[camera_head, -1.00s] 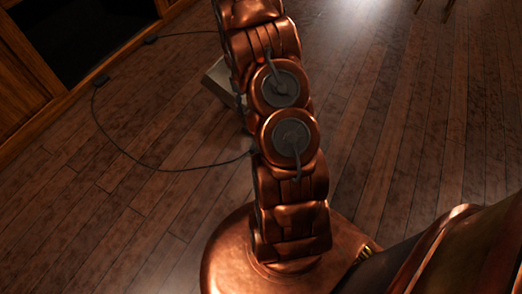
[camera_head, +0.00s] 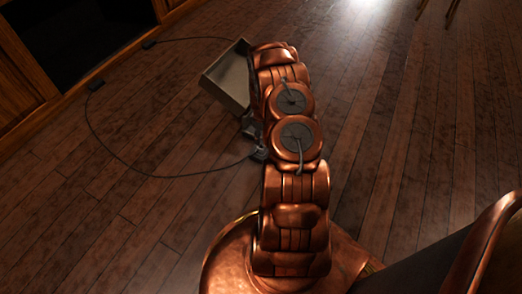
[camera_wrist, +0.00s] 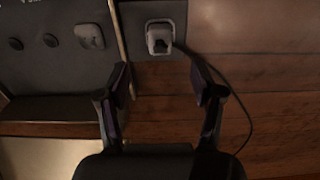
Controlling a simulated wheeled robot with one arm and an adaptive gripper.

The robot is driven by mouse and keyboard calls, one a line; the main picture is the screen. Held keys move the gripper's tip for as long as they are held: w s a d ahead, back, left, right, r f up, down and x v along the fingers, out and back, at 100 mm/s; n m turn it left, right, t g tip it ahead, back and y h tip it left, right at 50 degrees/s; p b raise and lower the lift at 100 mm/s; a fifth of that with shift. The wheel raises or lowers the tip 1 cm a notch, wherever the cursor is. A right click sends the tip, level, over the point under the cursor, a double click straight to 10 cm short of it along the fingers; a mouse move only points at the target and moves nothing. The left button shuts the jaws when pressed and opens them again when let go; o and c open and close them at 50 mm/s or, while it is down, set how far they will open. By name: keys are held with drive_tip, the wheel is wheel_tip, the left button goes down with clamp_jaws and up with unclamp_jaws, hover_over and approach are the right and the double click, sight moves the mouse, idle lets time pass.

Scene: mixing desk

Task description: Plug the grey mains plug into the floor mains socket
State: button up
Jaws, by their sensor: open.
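The grey mains plug (camera_wrist: 160,38) is ahead of my gripper in the wrist view, against a dark square plate, with a black cable curving off to the right. I cannot tell whether it is seated there. My gripper (camera_wrist: 161,82) is open and empty, its two fingers apart and short of the plug. I cannot tell for sure which part is the floor mains socket. In the head view my arm hides the gripper; a small grey piece with the cable shows beside the arm (camera_head: 260,153).
An open grey metal box (camera_head: 228,80) stands on the wooden floor behind my arm. A thin upright edge (camera_wrist: 121,40) divides panel and plug.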

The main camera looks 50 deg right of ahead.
sight(261, 146)
wheel_tip(261, 146, down, 6)
drive_tip(key=b, duration=0.4)
drive_tip(key=shift+r, duration=0.25)
drive_tip(key=shift+f, duration=1.7)
drive_tip(key=shift+p, duration=0.95)
clamp_jaws()
drive_tip(key=shift+r, duration=0.15)
idle(0.4)
